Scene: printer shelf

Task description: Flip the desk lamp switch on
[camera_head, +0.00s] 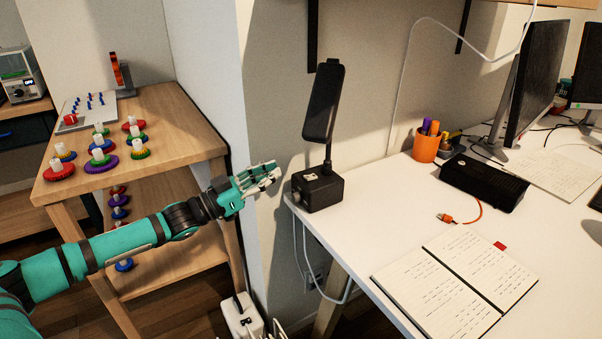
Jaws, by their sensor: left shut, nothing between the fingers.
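A black desk lamp stands upright near the left end of the white desk, with a boxy base (318,190) and a tilted flat head (323,100) on a thin stem. A light-coloured switch patch (311,177) shows on the top of the base. My left gripper (274,172) is shut and empty. It is just left of the lamp base, at about the height of its top, with a small gap in the picture. Whether the lamp is lit cannot be told; its head looks dark. My right gripper is not in view.
The white desk (375,230) holds an open notebook (455,285), an orange pen cup (426,147), a black box (484,181) and monitors (537,80). A wall edge (222,90) stands behind my left arm. A wooden shelf (180,115) with colourful printed parts is at left.

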